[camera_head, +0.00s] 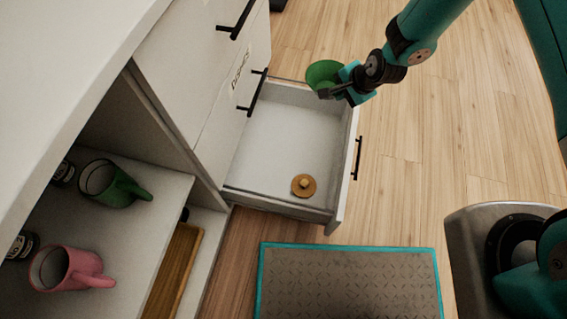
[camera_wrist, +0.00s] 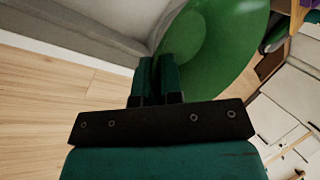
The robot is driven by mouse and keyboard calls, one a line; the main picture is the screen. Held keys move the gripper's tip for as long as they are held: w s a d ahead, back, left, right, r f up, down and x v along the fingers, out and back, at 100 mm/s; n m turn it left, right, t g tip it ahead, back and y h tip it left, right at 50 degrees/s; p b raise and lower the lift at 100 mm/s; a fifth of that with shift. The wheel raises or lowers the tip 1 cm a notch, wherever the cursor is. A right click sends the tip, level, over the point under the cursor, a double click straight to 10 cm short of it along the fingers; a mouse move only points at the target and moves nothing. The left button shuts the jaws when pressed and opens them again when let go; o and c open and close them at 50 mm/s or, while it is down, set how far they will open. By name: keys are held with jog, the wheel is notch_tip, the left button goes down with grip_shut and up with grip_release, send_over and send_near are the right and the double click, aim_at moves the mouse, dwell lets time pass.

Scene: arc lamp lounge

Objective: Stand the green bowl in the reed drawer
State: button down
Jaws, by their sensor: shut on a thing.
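The green bowl (camera_head: 322,73) is held at its rim by my gripper (camera_head: 340,88), above the far right corner of the open drawer (camera_head: 268,148). In the wrist view the shut fingers (camera_wrist: 159,72) grip the edge of the bowl (camera_wrist: 222,50), which is tilted and fills the top middle. The drawer is pulled out of the white cabinet and has a pale floor. A round wooden lid with a knob (camera_head: 303,186) lies in its near end; the far part of the floor is bare. A small label (camera_head: 238,69) is on the closed drawer front above; I cannot read it surely.
A green mug (camera_head: 108,184) and a pink mug (camera_head: 63,268) stand on the open shelf (camera_head: 155,215) at left, beside dark jars. A grey mat with teal edge (camera_head: 350,285) lies on the wood floor. Floor right of the drawer is clear.

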jog(key=m+b, duration=0.2)
jog(key=b, duration=0.4)
send_over(307, 143)
jog(key=s+d, duration=0.2)
notch_tip(307, 143, down, 9)
jog(key=shift+t+h, duration=0.3)
jog(key=shift+t, duration=0.1)
jog(key=f+b, duration=0.3)
jog(key=f, duration=0.3)
jog(key=f+b, duration=0.3)
jog(key=f, duration=0.4)
jog(key=f+b, duration=0.3)
jog(key=f, duration=0.3)
jog(key=shift+a+f, duration=0.2)
jog(key=shift+a, duration=0.05)
jog(key=shift+f, duration=0.15)
jog(key=c, duration=1.3)
grip_release()
jog(key=shift+o, duration=0.2)
